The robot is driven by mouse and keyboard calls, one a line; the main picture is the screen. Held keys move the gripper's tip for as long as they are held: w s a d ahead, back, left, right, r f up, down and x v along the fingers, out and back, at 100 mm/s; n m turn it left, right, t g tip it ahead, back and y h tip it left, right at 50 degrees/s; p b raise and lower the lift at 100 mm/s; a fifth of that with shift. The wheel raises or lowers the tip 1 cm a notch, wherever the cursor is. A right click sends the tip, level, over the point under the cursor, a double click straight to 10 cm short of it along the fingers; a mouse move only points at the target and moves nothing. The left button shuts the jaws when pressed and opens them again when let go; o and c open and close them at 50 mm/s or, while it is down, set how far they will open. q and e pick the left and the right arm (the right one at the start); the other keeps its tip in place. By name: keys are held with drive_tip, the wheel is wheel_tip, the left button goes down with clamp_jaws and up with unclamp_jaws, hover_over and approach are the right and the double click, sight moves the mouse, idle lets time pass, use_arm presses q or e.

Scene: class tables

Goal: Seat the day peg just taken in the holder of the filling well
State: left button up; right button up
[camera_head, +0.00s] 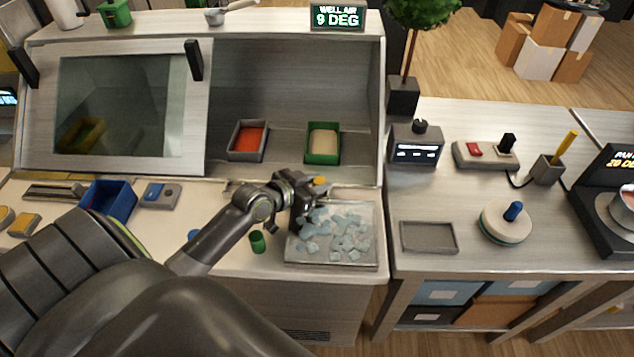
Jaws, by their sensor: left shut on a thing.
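My left gripper (308,192) is over the back left part of a tray of pale ice-like chunks (290,262), just in front of the well. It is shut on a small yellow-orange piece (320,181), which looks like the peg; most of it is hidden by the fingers. The filling well (290,85) is open on its right side. Inside stand a grey bin with orange filling (249,140) and a green bin with cream filling (323,143). I cannot make out which part is the peg holder. My right gripper is not in view.
A green peg (257,242) stands left of the chunk tray. A blue bin (110,201) is farther left. A glass panel (115,105) covers the well's left side. On the right table are a grey tray (428,237) and a round lid with a blue knob (513,210).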

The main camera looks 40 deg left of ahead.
sight(317, 182)
use_arm(q)
drive_tip(key=o, duration=1)
drive_tip(key=shift+o, duration=0.2)
drive_tip(key=shift+f, duration=0.1)
wheel_tip(317, 182, up, 10)
drive_tip(key=shift+r, duration=0.1)
